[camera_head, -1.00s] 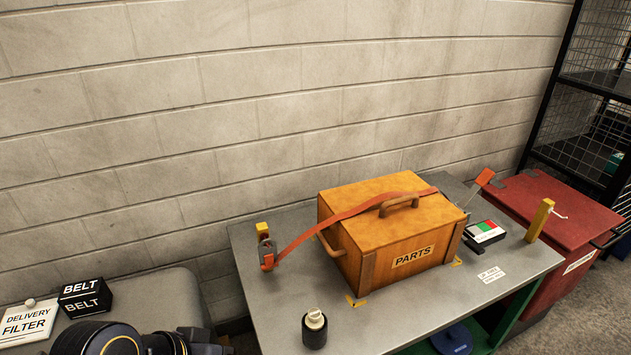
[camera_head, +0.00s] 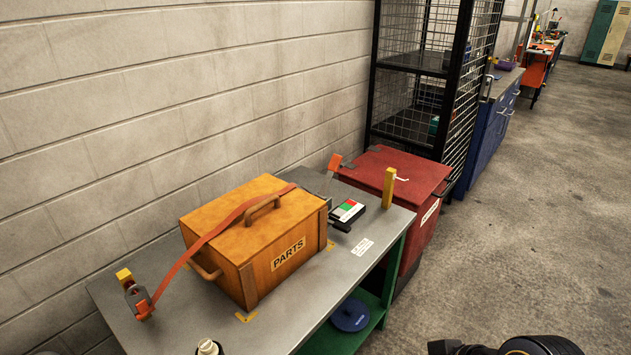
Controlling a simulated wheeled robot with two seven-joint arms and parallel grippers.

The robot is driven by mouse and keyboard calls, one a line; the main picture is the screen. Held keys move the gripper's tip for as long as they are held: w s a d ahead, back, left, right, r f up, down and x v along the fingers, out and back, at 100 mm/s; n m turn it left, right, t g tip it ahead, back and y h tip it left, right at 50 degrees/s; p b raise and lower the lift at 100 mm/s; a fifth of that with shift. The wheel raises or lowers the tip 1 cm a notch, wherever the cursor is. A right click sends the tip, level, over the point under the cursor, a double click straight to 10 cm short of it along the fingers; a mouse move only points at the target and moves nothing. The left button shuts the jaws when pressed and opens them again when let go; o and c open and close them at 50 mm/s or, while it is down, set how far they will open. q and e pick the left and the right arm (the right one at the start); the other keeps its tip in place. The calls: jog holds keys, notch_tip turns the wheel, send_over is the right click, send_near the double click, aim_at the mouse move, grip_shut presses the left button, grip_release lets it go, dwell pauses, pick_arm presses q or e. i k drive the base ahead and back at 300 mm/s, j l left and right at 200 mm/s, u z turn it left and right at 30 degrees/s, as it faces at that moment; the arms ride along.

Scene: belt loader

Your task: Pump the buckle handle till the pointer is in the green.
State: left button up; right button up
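An orange strap (camera_head: 210,235) runs over the wooden PARTS crate (camera_head: 225,248) on the grey table. At its left end is a grey and orange metal fitting (camera_head: 140,302) beside a yellow post. Behind the crate's right side an orange tab (camera_head: 335,162) stands up at a slant by a grey piece; I cannot tell which fitting is the buckle handle. A small gauge box (camera_head: 348,211) with red and green fields lies right of the crate; its pointer is too small to read. Neither gripper shows; only a black part of my arm is at the bottom right.
A yellow post (camera_head: 388,187) stands at the table's right end. A red cabinet (camera_head: 395,180) and a black wire cage (camera_head: 430,90) are beyond it. A white-topped dark knob (camera_head: 208,347) is at the front edge. A blue round object (camera_head: 350,315) sits on the green lower shelf.

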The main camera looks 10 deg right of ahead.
aim_at(333, 166)
jog(key=i+l+u, duration=0.1)
jog(key=u, duration=0.65)
jog(key=i+l+u, duration=0.1)
jog(key=l+u, duration=0.25)
jog(key=l, duration=0.35)
jog(key=l+u, duration=0.3)
jog(key=l, duration=1.2)
